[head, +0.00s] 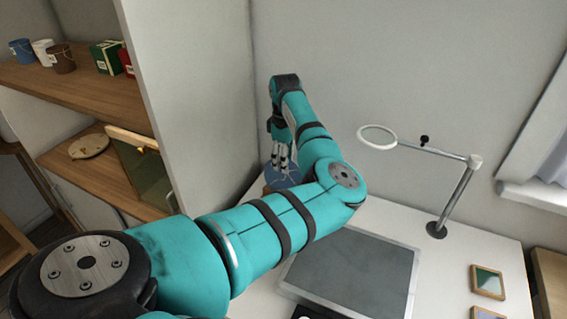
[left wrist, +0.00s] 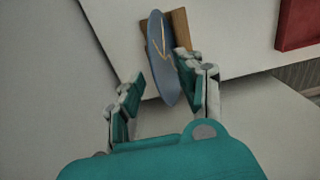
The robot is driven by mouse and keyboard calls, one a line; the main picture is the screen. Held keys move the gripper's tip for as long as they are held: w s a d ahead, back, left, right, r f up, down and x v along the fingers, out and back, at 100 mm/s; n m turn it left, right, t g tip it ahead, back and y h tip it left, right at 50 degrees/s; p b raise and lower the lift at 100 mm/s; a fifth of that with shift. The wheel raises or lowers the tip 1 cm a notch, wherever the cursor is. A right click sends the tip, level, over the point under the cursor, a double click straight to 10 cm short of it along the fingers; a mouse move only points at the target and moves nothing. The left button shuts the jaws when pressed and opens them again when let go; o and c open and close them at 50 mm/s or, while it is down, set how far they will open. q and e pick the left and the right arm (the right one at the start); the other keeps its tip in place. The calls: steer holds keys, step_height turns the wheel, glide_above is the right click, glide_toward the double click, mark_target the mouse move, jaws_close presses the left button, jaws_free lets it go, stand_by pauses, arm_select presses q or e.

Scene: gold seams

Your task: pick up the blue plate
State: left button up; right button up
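The blue plate (left wrist: 158,62) with gold seams leans on edge against a brown wooden stand (left wrist: 180,27) in the left wrist view. In the head view the plate (head: 284,179) shows partly behind my left gripper (head: 280,158), at the back left of the white table. My left gripper (left wrist: 158,80) is open in the left wrist view. The plate's near edge lies between its two fingers, close to the right finger and with a gap to the left one. I cannot tell whether the right finger touches the plate. My right gripper is not in view.
A grey mat (head: 352,272) lies on the white table (head: 400,222). A ring lamp (head: 438,228) stands at the right, near small framed tiles (head: 487,282). A red object (left wrist: 298,24) shows in the left wrist view. Shelves (head: 60,82) with buckets stand left, beyond a white partition.

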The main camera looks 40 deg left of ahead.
arm_select(q)
steer(key=c, duration=0.7)
jaws_close()
steer(key=shift+r, duration=0.15)
